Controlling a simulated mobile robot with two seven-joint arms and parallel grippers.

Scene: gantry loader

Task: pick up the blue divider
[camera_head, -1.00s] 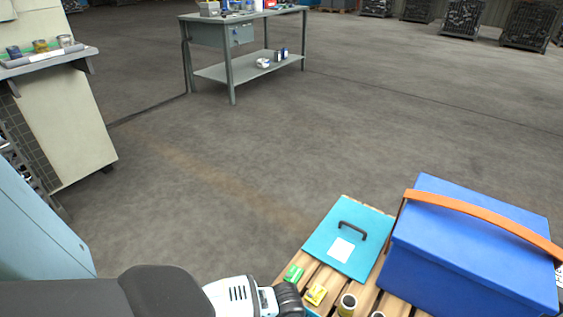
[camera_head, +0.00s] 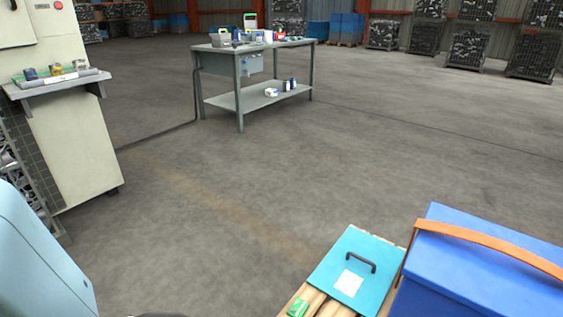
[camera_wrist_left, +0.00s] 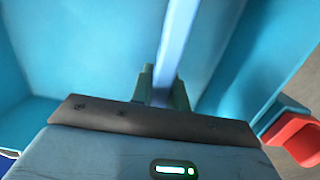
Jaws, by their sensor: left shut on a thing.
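The blue divider (camera_wrist_left: 178,38) shows in the left wrist view as a thin, light blue upright panel seen edge-on. My left gripper (camera_wrist_left: 162,90) is shut on it, with one finger on each side of its edge. Teal-blue walls (camera_wrist_left: 85,45) surround the divider and gripper. The divider's lower end is hidden by the fingers and gripper body. Neither the divider nor my left gripper can be made out in the head view. My right gripper is in no view.
In the head view, a blue box (camera_head: 460,270) with an orange strap and a teal lid (camera_head: 350,272) with a black handle sit on wooden slats. A grey workbench (camera_head: 240,95) stands farther off. A red part (camera_wrist_left: 298,137) is at the wrist view's right. Open floor lies between.

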